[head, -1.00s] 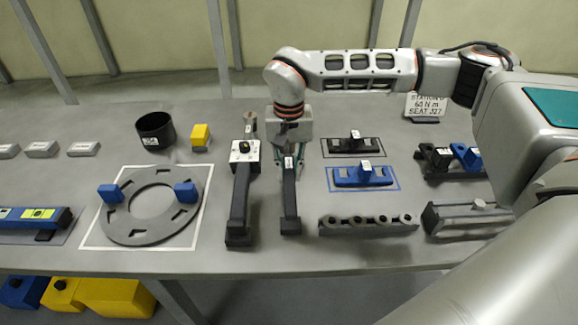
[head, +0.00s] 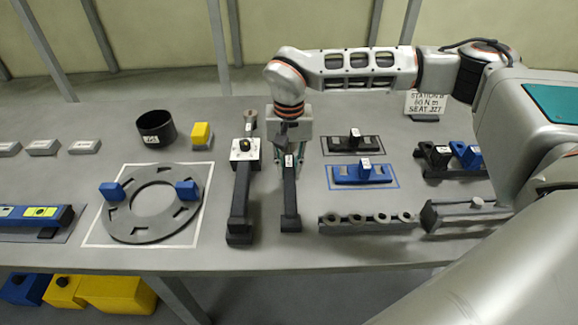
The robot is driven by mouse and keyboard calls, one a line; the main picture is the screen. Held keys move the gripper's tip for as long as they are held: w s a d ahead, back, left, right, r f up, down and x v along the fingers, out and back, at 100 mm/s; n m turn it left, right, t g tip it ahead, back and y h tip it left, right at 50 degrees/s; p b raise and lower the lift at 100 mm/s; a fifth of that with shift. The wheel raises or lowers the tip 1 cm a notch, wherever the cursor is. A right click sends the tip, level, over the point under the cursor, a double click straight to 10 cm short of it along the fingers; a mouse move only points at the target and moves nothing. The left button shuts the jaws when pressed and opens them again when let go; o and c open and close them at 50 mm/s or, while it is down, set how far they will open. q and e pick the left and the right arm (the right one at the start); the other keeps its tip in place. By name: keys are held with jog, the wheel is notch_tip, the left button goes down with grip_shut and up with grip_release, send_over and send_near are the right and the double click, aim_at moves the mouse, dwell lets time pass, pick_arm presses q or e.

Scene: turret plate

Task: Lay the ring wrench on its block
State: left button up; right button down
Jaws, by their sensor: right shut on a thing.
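My right gripper (head: 289,165) points down over the middle of the table and is shut on a dark, labelled tool, which I take for the ring wrench (head: 289,160). Its fingers cover part of the tool. A long dark bar (head: 290,195) runs from under the fingers toward the front edge and ends in a wider foot. I cannot tell where the wrench ends and its block begins, or whether they touch. The wrench's ring end is not clear behind the gripper. My left gripper is not in view.
Close to the left stands another long dark tool (head: 240,195) with a white box and black knob. A slotted ring plate (head: 150,230) lies farther left. To the right are a blue holder (head: 362,176), a black holder (head: 352,144) and a rack of round pieces (head: 365,226).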

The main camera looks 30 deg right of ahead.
jog(key=shift+f, duration=0.6)
dwell(0.4)
jog(key=shift+f, duration=0.7)
dwell(1.1)
jog(key=c, duration=1.8)
grip_release()
jog(key=shift+r+p, duration=0.95)
jog(key=shift+r, duration=2.55)
